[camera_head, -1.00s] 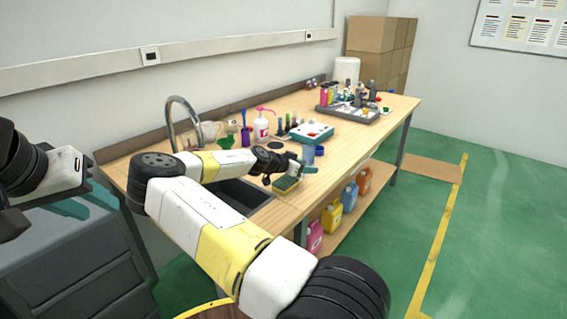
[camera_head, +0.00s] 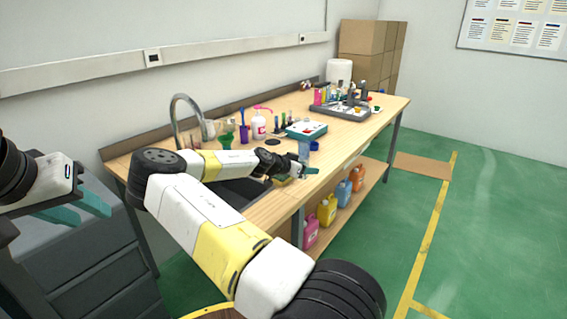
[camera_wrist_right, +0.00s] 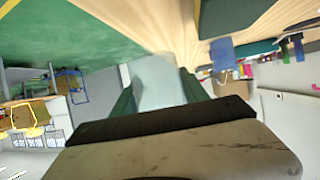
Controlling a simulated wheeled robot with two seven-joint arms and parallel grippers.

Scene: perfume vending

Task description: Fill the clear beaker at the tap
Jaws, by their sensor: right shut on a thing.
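The clear beaker (camera_head: 304,150) is pale and see-through, near the front edge of the workbench. My right gripper (camera_head: 297,171) is shut on it. In the right wrist view the beaker (camera_wrist_right: 156,80) sits between the two teal fingers of the right gripper (camera_wrist_right: 158,95). Whether its base touches the bench is hard to tell. The tap (camera_head: 178,107) is a curved metal spout at the back left of the bench, over the sink (camera_head: 238,193), which my right arm partly hides. My left gripper (camera_head: 80,210) is open and empty at the left, away from the bench.
A yellow-green sponge (camera_head: 281,182) lies beside the right gripper, partly hidden. A blue cup or lid (camera_head: 314,146), a teal-edged device (camera_head: 306,129) and a pink-topped pump bottle (camera_head: 259,124) stand behind. A grey tray (camera_head: 340,111) holds bottles farther back. Coloured jugs (camera_head: 327,210) fill the lower shelf.

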